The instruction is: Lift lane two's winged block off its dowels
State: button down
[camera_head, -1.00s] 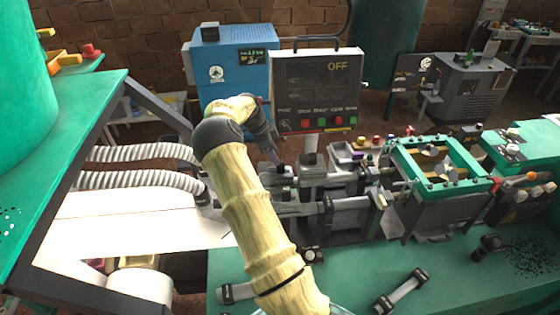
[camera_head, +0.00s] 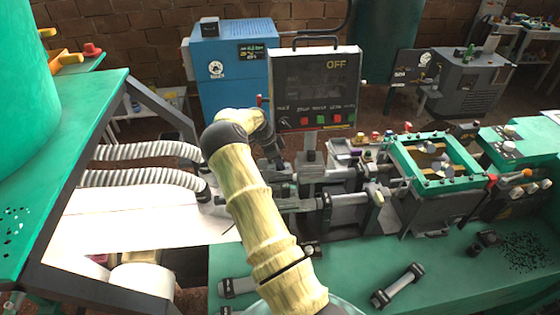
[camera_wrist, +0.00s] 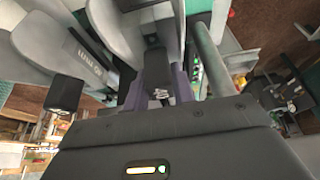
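My gripper (camera_wrist: 157,88) shows in the wrist view with two purple fingers apart, one on each side of a dark upright part (camera_wrist: 156,66). I cannot tell whether the fingers press on it. This part seems to belong to the winged block, with grey pieces close around it; a pale grey piece (camera_wrist: 85,50) with raised lettering is on the left. In the head view my wrist (camera_head: 263,132) is bent down over the grey lane blocks (camera_head: 277,170) at the machine's left end. My fingertips are hidden there, and no dowels can be made out clearly.
A control panel (camera_head: 315,88) reading OFF stands just behind my wrist. Two ribbed hoses (camera_head: 140,178) lie on the left. A green frame (camera_head: 440,160) stands on the right. A grey rod (camera_wrist: 207,55) runs close by the right finger. A dumbbell-shaped part (camera_head: 398,287) lies on the green bench.

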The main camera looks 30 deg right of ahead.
jog(key=c, duration=1.8)
grip_release()
grip_shut()
jog(key=shift+r+p, duration=0.7)
jog(key=shift+r, duration=1.7)
jog(key=shift+r+p, duration=0.5)
jog(key=shift+r, duration=0.85)
